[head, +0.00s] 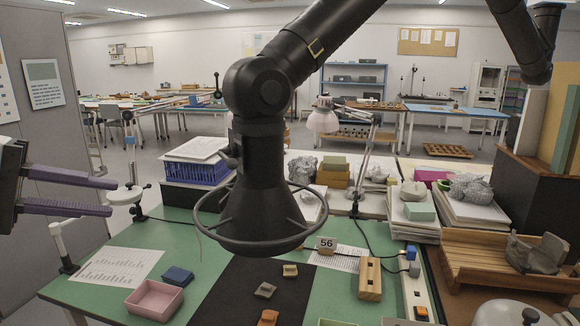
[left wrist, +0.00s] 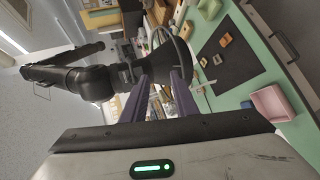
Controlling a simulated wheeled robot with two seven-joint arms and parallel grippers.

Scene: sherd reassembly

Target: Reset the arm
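My left gripper (head: 113,198) reaches in from the left edge of the head view. Its two purple fingers are apart with nothing between them, above the left side of the green table (head: 200,214). The left wrist view also shows the spread fingers of this gripper (left wrist: 162,76). My right gripper is in neither view. Small sherds lie apart on a dark mat (head: 226,292): a grey-brown one (head: 265,290), a tan one (head: 290,270) and an orange one (head: 268,317) near the lower edge.
A black extractor hood (head: 262,205) on a jointed arm hangs over the table's middle, right of my left gripper. A pink tray (head: 153,300) and a blue block (head: 177,276) stand at front left. A wooden block (head: 370,280), a lamp (head: 323,120) and stacked trays (head: 440,208) are farther right.

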